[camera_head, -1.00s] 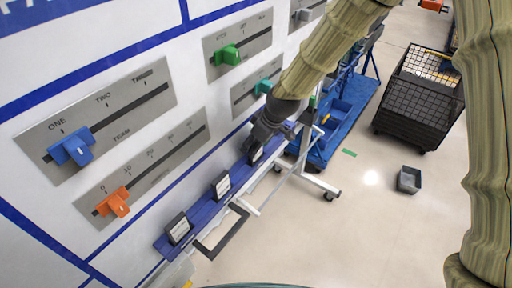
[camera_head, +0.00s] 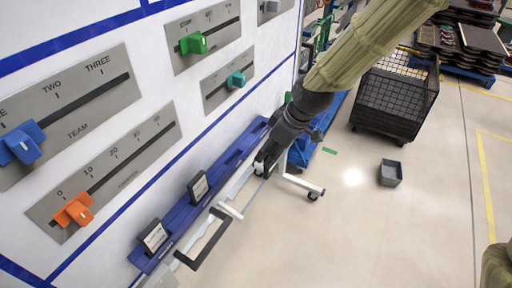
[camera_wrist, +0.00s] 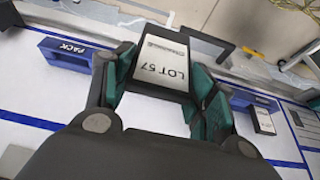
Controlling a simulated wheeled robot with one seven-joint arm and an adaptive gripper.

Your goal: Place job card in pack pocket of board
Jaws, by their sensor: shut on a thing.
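My gripper (camera_wrist: 160,80) is shut on the job card (camera_wrist: 166,62), a black-framed white card reading "LOT 57", in the wrist view. The card is held in front of the white board, clear of the labelled pocket. The blue pack pocket (camera_wrist: 64,50), marked "PACK", is on the board to the left of the card in the wrist view. In the head view my gripper (camera_head: 270,158) is at the blue ledge of the board (camera_head: 150,120), and the held card is mostly hidden there.
Two other cards, one nearer (camera_head: 153,236) and one farther (camera_head: 199,187), stand on the blue ledge (camera_head: 178,215). Orange (camera_head: 75,210), blue and green sliders stick out above. A black mesh cart (camera_head: 395,95) and grey bin (camera_head: 390,173) stand on open floor to the right.

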